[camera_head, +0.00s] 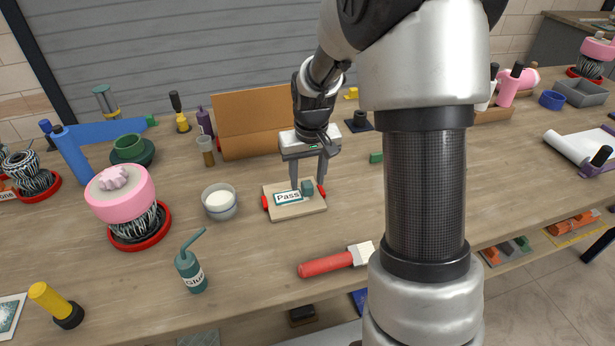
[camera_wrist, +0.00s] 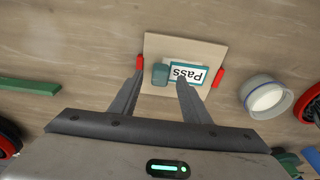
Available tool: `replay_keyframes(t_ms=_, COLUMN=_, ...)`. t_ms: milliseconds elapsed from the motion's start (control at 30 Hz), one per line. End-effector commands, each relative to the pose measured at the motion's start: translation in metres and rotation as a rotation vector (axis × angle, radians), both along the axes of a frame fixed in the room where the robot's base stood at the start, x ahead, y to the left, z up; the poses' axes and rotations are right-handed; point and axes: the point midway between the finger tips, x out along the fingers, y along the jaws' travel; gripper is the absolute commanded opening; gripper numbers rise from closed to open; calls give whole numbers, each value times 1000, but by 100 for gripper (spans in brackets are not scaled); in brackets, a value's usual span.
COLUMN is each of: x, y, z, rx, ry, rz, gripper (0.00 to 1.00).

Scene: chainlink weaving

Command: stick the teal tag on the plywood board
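The teal tag (camera_head: 288,197), a white label with a teal border reading "Pass", lies on the plywood board (camera_head: 306,209). A small teal block (camera_head: 308,187) is beside it; I cannot tell whether they are joined. The wrist view also shows the tag (camera_wrist: 196,77), the block (camera_wrist: 160,74) and the board (camera_wrist: 185,47). My gripper (camera_wrist: 160,77) is open over the board, pointing down. Its fingers stand apart on either side of the block, with gaps showing. One finger hides part of the tag in the wrist view.
Red pieces (camera_head: 321,189) sit at the board's two sides. A white-filled bowl (camera_head: 219,203) stands left of the board, and a glue bottle (camera_head: 191,270) is nearer. A red-handled brush (camera_head: 335,261) lies in front. A cardboard box (camera_head: 250,146) stands behind.

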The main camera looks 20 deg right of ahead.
Motion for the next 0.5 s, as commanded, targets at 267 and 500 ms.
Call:
replay_keyframes(t_ms=267, x=0, y=0, z=5, rx=0, ry=-2, rz=0, gripper=43)
replay_keyframes(t_ms=500, x=-5, y=0, z=48, rx=0, ry=-6, rz=0, gripper=43)
